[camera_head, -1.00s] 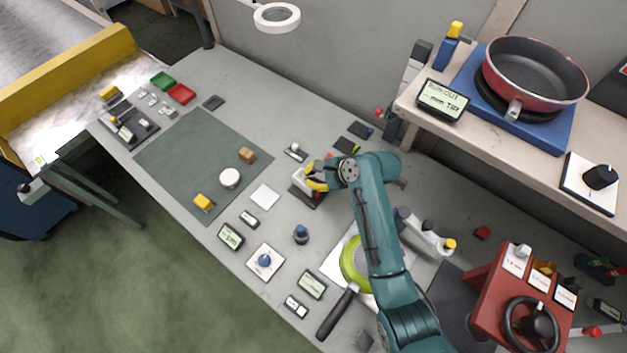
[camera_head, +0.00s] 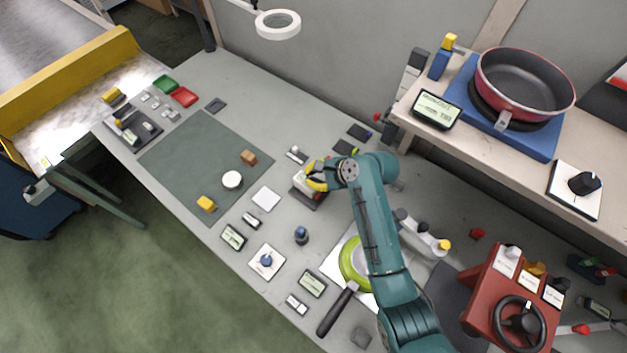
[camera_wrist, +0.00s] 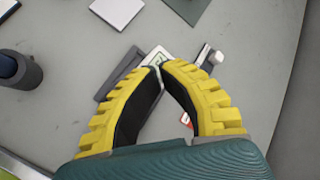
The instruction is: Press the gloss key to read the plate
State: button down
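My gripper (camera_head: 317,176) has yellow fingers and reaches over a small white device (camera_head: 302,181) on a dark base. In the wrist view the fingertips (camera_wrist: 161,66) meet in front of the device, with nothing visible between them. Part of its pale face with a greenish display (camera_wrist: 157,57) shows beyond the tips. A small orange-red part (camera_wrist: 186,118) shows by the right finger; I cannot tell if it is the gloss key. The fingers hide much of the device, and contact cannot be told. A white square plate (camera_head: 266,198) lies left of the device.
A dark blue knob (camera_head: 301,235) stands in front of the device. A green pan (camera_head: 352,258) lies beside my arm. A dark mat (camera_head: 190,165) bears a white disc (camera_head: 232,180) and blocks. A raised shelf (camera_head: 545,170) with a red pan (camera_head: 525,85) stands at the right.

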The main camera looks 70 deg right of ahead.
notch_tip(320, 180, up, 5)
jog(key=p, duration=0.6)
jog(key=shift+r, duration=0.1)
dwell(0.9)
